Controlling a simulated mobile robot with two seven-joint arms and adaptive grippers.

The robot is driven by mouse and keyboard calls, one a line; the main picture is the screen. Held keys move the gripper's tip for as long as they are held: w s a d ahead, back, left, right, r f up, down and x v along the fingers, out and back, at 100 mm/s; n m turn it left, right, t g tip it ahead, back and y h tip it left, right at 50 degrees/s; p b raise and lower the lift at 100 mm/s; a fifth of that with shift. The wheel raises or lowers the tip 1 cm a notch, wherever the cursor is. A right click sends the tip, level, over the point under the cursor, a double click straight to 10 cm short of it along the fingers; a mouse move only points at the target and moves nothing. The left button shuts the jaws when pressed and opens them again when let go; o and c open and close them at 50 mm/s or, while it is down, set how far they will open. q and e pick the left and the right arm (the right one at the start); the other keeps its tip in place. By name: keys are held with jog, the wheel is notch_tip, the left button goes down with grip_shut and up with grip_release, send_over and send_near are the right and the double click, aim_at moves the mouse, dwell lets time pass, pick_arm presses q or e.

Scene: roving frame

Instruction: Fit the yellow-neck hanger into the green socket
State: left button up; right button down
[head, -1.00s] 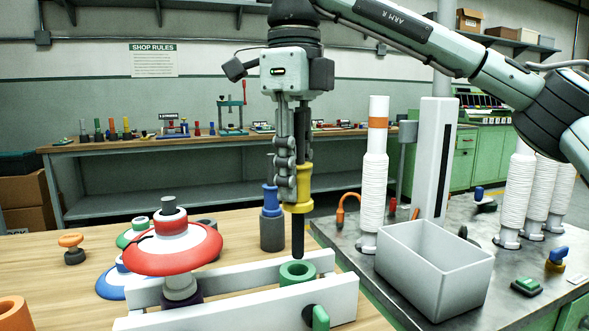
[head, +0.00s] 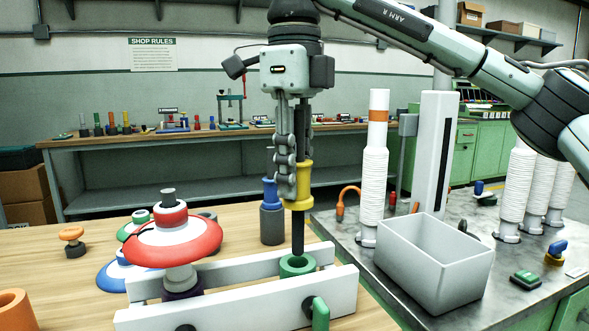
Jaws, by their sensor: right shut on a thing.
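The yellow-neck hanger (head: 303,187) hangs upright in my right gripper (head: 292,180), which is shut on it by the yellow neck. Its dark lower rod (head: 298,232) points straight down. The green socket (head: 297,265) is a ring with a hole, set between two white rails. The rod's lower end is at the socket's mouth; I cannot tell how far inside it is. My left gripper is not in view.
White rails (head: 255,303) frame the socket, and a red-and-white disc piece (head: 175,242) stands at their left. A blue-topped grey peg (head: 272,225) stands just behind. An open white bin (head: 435,265) and white ribbed columns (head: 374,180) are to the right.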

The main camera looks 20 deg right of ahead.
aim_at(294, 234)
jog(key=shift+f, duration=0.2)
jog(key=shift+f+b, duration=0.9)
jog(key=shift+f, duration=0.65)
dwell(0.4)
jog(key=shift+f+b, duration=0.7)
jog(key=shift+f, duration=0.65)
dwell(0.4)
jog(key=shift+f+b, duration=0.8)
jog(key=shift+f, duration=0.55)
jog(key=c, duration=1.2)
grip_release()
jog(key=shift+o, duration=0.7)
